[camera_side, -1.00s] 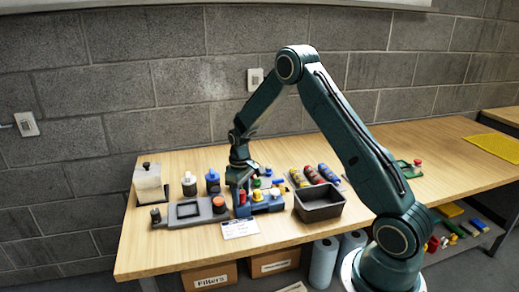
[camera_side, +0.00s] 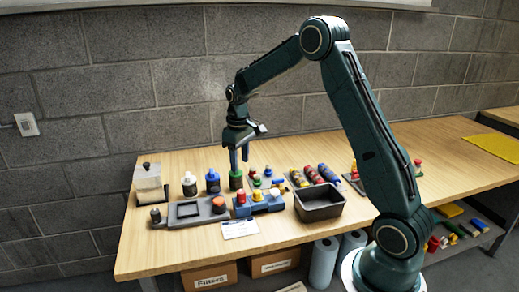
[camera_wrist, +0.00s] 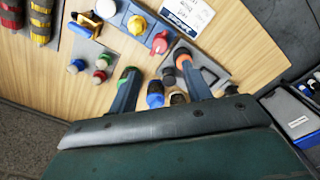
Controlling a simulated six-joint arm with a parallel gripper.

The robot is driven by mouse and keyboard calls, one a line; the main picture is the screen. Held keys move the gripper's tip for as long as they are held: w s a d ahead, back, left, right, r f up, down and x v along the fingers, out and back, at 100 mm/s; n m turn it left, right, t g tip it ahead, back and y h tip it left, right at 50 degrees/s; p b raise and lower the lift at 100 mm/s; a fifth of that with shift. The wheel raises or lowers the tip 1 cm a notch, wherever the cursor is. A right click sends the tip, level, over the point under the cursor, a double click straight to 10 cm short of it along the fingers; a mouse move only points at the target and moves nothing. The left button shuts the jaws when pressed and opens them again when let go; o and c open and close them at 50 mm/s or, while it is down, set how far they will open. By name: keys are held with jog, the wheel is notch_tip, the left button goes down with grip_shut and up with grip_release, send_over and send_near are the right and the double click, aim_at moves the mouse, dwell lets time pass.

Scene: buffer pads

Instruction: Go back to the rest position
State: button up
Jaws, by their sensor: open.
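My gripper (camera_side: 239,166) is raised above the table, pointing down, with its two fingers apart and nothing held between them. In the side view it is over the row of bottles, in front of or above a green-topped bottle (camera_side: 235,179). In the wrist view the two fingers of my gripper (camera_wrist: 159,92) spread apart, with a blue-capped bottle (camera_wrist: 155,95) and a dark-capped bottle (camera_wrist: 178,98) visible below between them. The arm is bent, its elbow high against the wall.
The right of the table is mostly clear.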

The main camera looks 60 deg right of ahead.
jog(key=shift+r, duration=0.25)
jog(key=s+a+r+t, duration=0.3)
jog(key=s+a+r, duration=0.8)
jog(key=r, duration=0.2)
jog(key=s+a+r+t, duration=0.1)
jog(key=s+a, duration=0.5)
jog(key=s, duration=1)
jog(key=shift+s+a+r+t, duration=0.2)
jog(key=shift+s+t, duration=0.2)
jog(key=shift+t, duration=0.4)
